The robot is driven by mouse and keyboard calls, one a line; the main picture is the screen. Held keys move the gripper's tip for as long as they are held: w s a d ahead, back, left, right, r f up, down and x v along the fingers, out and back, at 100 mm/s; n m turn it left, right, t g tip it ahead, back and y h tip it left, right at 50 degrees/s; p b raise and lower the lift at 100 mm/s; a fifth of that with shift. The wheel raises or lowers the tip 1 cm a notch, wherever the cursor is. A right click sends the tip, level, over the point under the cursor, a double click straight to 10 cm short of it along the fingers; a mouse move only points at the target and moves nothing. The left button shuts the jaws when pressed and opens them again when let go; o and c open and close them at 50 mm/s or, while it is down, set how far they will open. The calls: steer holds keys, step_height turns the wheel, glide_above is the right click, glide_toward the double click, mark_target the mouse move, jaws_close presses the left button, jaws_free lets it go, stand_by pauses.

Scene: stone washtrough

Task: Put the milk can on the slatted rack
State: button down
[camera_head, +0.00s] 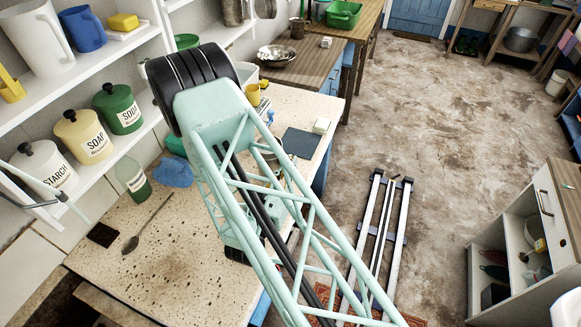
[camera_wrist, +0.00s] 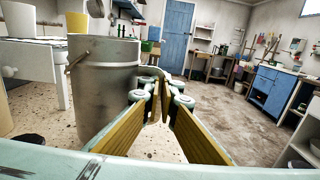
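A grey metal can (camera_wrist: 103,95) with a wire bail handle, which looks like the milk can, stands upright on the speckled counter in the wrist view. It is close, just left of my gripper (camera_wrist: 160,102). In the head view my arm hides the fingers and most of that area. I cannot pick out the slatted rack for certain.
The speckled counter (camera_head: 190,270) carries a spoon (camera_head: 146,224), a green bottle (camera_head: 132,179), a blue cloth (camera_head: 174,172) and a dark slab (camera_head: 301,143). Shelves with labelled canisters (camera_head: 84,136) stand at the left. The stone floor (camera_head: 440,140) is largely open.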

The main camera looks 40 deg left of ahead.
steer(key=shift+f, duration=0.85)
steer(key=shift+f+b, duration=0.25)
steer(key=shift+b, duration=0.05)
steer(key=c, duration=2.9)
jaws_free()
steer(key=shift+p, duration=0.3)
steer(key=shift+s, duration=0.1)
steer(key=shift+s+d, duration=0.1)
steer(key=shift+s, duration=0.25)
steer(key=shift+v, duration=6.45)
steer(key=shift+f, duration=0.1)
